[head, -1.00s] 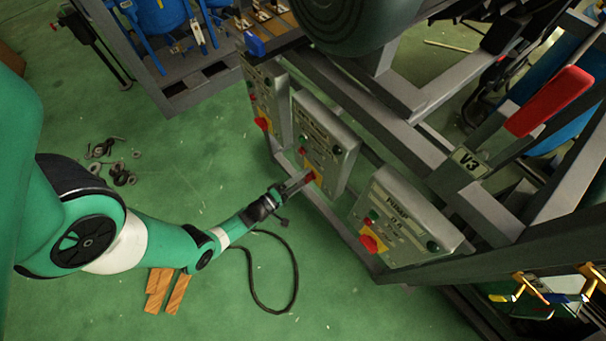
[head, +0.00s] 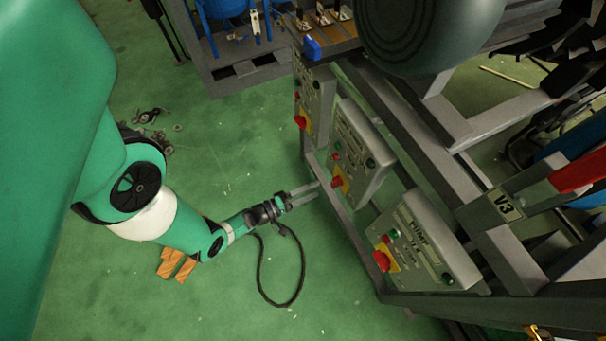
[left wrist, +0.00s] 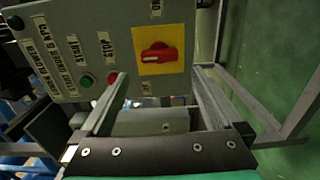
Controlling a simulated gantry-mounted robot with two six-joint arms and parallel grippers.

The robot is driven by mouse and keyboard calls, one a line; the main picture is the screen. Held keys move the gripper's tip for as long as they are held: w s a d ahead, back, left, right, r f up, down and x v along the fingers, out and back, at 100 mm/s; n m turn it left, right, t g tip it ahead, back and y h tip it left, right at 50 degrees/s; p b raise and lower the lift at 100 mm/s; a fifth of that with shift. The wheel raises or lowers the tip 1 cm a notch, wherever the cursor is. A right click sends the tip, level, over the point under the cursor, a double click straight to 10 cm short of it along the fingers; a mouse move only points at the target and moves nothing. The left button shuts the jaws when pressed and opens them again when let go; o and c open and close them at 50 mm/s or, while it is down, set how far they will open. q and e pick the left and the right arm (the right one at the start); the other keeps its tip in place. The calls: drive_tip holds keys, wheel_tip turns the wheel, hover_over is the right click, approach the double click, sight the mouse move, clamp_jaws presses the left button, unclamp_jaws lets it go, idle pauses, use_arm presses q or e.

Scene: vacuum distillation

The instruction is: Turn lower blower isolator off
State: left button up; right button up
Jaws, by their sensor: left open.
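A grey control box (head: 358,155) on the frame has a red rotary isolator knob (head: 339,182) on a yellow plate at its lower end. In the left wrist view, this red knob (left wrist: 159,52) sits on its yellow plate (left wrist: 176,37), its grip lying roughly across the picture. Green and red buttons are beside it. My left gripper (head: 312,189) is open and empty, just left of the middle box and apart from the knob. Its two fingers (left wrist: 158,84) show in the wrist view, with the knob beyond their tips. My right gripper is not in view.
A similar box (head: 312,105) with a red knob hangs farther back, and a pump box (head: 424,243) hangs nearer. Grey frame bars (head: 347,215) run close to the boxes. Green floor (head: 225,150) left of the frame is open, with a black cable (head: 263,285) on it.

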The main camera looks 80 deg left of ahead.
use_arm(q)
drive_tip(key=shift+p+v, duration=0.3)
drive_tip(key=shift+v, duration=1.9)
